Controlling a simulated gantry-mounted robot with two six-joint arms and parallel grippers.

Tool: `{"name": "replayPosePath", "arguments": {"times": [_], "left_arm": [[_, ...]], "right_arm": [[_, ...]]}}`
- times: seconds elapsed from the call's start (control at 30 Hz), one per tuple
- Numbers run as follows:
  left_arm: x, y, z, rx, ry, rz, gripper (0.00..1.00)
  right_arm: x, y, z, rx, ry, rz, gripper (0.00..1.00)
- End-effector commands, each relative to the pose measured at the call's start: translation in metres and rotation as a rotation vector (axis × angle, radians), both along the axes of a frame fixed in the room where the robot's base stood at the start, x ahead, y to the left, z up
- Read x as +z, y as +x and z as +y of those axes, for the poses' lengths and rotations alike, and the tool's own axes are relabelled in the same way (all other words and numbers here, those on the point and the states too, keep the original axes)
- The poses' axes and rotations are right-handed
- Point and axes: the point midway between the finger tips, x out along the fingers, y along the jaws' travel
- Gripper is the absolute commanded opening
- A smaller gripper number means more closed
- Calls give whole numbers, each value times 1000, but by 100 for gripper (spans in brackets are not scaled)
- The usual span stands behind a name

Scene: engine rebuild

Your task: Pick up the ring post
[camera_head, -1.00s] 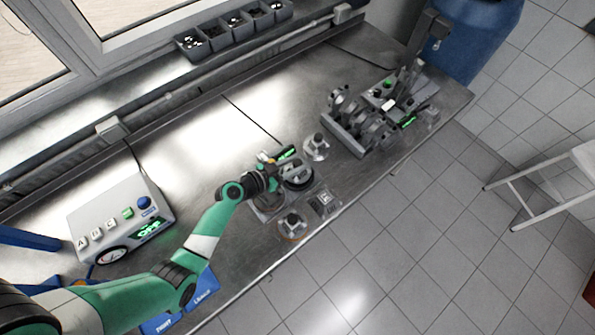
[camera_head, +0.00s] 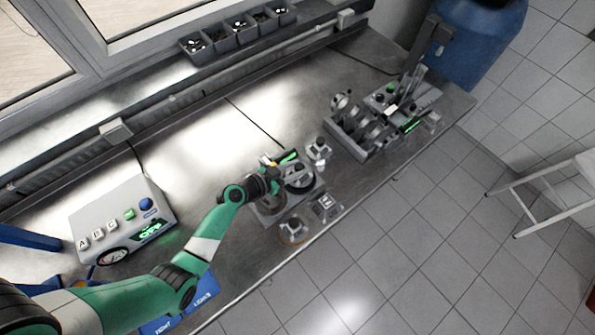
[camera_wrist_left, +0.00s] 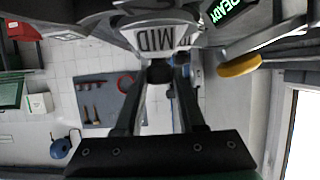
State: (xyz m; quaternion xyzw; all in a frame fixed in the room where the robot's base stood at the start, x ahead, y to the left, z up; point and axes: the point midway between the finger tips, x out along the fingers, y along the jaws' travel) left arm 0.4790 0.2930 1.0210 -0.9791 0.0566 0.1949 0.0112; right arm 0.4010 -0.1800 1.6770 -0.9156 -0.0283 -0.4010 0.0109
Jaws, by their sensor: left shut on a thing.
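My left gripper (camera_head: 272,174) reaches in over the group of metal fixtures near the front of the bench. In the left wrist view its two fingers (camera_wrist_left: 160,85) are closed on a small dark rounded piece (camera_wrist_left: 160,71), which I take to be the ring post. Most of the piece is hidden, and I cannot tell whether it is clear of its fixture. A grey fixture marked MID (camera_wrist_left: 160,38) is just beyond the fingertips. In the head view the arm and gripper cover the held piece. My right gripper is not in view.
Knobbed round fixtures (camera_head: 294,229) (camera_head: 319,150) and a small square plate (camera_head: 325,205) surround the gripper. An engine block (camera_head: 355,130) stands to the right. A control box (camera_head: 120,215) is at the left. Bins (camera_head: 238,30) line the back. The bench middle (camera_head: 190,150) is clear.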

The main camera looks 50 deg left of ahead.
Motion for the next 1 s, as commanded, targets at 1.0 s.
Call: {"name": "replayPosePath", "arguments": {"times": [1.0], "left_arm": [[131,-113,-82,0,0,-2,0]], "right_arm": [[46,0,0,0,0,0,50]]}}
